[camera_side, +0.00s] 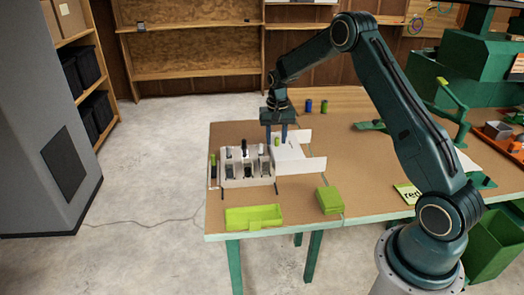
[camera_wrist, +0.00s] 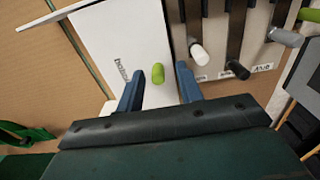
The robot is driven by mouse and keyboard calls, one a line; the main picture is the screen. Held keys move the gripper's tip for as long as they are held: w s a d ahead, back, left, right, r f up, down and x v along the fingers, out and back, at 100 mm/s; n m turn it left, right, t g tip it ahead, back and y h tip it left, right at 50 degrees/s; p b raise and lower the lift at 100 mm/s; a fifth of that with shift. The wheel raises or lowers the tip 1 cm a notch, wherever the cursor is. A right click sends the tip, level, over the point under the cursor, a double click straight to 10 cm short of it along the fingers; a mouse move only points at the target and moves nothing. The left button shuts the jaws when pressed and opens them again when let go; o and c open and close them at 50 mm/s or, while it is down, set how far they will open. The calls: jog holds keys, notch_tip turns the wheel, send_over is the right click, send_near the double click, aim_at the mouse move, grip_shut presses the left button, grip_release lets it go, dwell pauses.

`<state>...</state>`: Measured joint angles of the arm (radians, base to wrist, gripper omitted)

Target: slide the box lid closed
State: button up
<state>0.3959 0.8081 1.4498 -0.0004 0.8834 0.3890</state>
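The lid is a flat white panel (camera_side: 288,156) at the right of the pale grey box (camera_side: 247,182). It also fills the upper middle of the wrist view (camera_wrist: 112,42), with small dark print on it. A short green knob (camera_wrist: 158,73) stands on the lid and shows in the side view (camera_side: 277,142). My gripper (camera_side: 277,140) points down over the lid. In the wrist view its two blue fingers (camera_wrist: 160,70) are apart, one on each side of the knob, with gaps visible. Whether the fingertips reach down to knob height is hard to tell.
The box has dark slots with white and dark-tipped handles, beside the lid. A green tray (camera_side: 254,217) and a green block (camera_side: 330,200) lie in front. Blue and green cylinders (camera_side: 309,106) stand behind.

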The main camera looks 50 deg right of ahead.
aim_at(276, 138)
jog(key=shift+r, duration=2.8)
jog(key=shift+r, duration=0.1)
notch_tip(276, 138, up, 4)
jog(key=shift+f, duration=0.1)
